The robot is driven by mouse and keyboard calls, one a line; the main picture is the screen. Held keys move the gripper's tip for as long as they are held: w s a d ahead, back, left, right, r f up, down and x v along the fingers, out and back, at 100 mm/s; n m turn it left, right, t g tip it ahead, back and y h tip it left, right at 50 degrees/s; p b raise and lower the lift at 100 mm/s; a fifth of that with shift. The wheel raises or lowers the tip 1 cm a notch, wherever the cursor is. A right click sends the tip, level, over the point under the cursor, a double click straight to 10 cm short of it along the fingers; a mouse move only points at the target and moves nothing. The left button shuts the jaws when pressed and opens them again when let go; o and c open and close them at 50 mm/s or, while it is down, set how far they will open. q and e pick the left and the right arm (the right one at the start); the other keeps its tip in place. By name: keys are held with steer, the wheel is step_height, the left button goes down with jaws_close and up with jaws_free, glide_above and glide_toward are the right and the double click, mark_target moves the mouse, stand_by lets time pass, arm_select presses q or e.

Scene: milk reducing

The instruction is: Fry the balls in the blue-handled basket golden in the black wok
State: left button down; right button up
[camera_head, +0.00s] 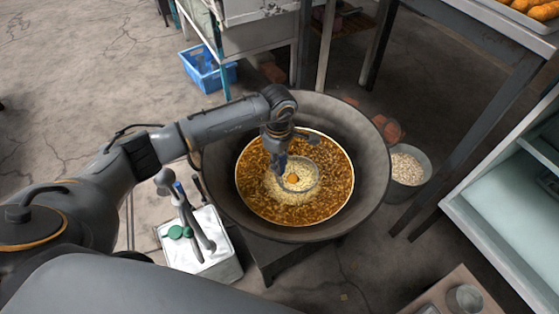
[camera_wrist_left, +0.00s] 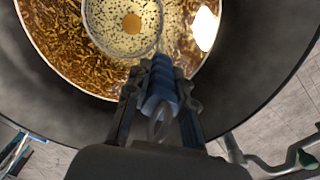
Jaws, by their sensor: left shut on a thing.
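The black wok (camera_head: 375,190) holds brown, bubbling oil (camera_head: 335,195), and the oil also shows in the left wrist view (camera_wrist_left: 65,50). The round wire basket (camera_head: 313,183) sits in the oil near the wok's middle, amid pale froth. One golden-orange ball (camera_head: 292,178) shows at its centre and also in the left wrist view (camera_wrist_left: 132,23); whether more balls lie under the froth I cannot tell. My left gripper (camera_head: 280,158) reaches over the wok from the left, shut on the basket's blue handle (camera_wrist_left: 161,88). My right gripper is not in view.
A white tray (camera_head: 222,268) with tools stands left of the wok. A bucket of pale bits (camera_head: 407,168) is to its right. A blue crate (camera_head: 208,70) lies behind. A metal table (camera_head: 490,45) and a shelf unit (camera_head: 510,190) bound the right side.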

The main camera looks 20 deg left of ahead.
arm_select(q)
step_height(320, 180, up, 14)
steer(key=p, duration=0.8)
steer(key=shift+f, duration=0.1)
step_height(320, 180, up, 5)
steer(key=p, duration=0.2)
steer(key=shift+p, duration=0.3)
stand_by(1.7)
steer(key=shift+r+p, duration=0.85)
steer(key=shift+r, duration=1.15)
